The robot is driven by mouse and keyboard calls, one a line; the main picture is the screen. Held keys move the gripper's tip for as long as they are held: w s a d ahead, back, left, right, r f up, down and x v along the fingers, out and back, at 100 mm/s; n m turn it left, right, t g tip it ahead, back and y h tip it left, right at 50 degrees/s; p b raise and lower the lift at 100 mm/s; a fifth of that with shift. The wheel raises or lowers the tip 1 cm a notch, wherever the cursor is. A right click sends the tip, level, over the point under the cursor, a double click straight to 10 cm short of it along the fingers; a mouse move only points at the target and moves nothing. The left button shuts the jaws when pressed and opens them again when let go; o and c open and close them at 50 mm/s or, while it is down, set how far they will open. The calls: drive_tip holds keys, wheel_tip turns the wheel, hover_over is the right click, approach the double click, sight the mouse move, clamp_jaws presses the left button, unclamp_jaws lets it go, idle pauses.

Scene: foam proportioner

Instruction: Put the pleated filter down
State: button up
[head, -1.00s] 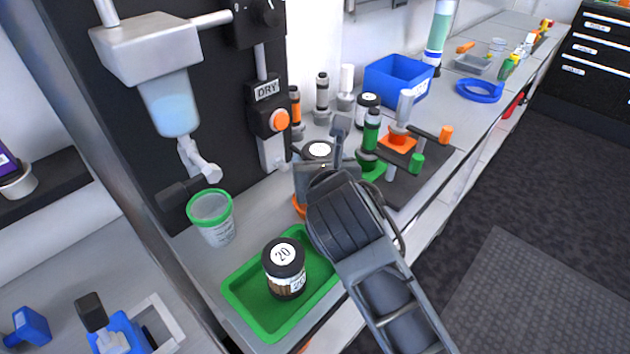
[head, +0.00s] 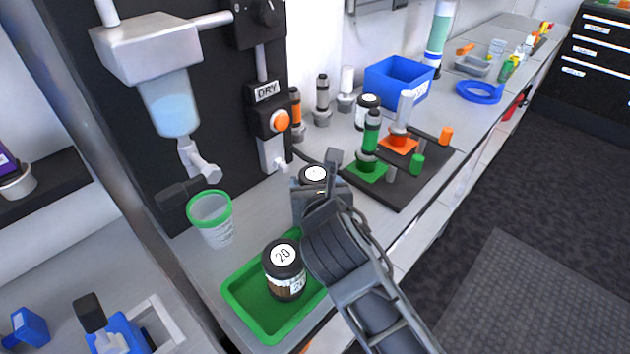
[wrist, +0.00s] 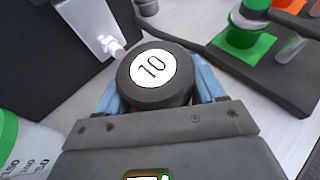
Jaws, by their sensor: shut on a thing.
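My gripper (wrist: 152,95) is shut on the pleated filter (wrist: 155,70), which shows a black round cap with a white "10" label. The blue fingers sit on either side of it, just below the cap. In the head view the filter's cap (head: 315,174) shows above the bench, between the wall panel and the black stand. Its body and underside are mostly hidden by my gripper (head: 312,200), so I cannot tell whether it touches the bench. A similar filter marked "20" (head: 284,270) stands upright in the green tray (head: 232,298), close to my arm.
A green-rimmed cup (head: 212,220) stands left of my gripper. The black stand (head: 400,190) with green and orange holders is to the right. A blue bin (head: 398,82) and a blue ring (head: 480,92) are farther back. A strip of bare bench lies between cup and gripper.

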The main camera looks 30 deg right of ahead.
drive_tip(key=o, duration=1.1)
drive_tip(key=shift+s+a+r, duration=0.1)
drive_tip(key=shift+s+r, duration=0.1)
drive_tip(key=shift+r, duration=0.2)
drive_tip(key=v, duration=1.1)
drive_tip(key=shift+s+a+r, duration=0.1)
drive_tip(key=shift+s, duration=0.15)
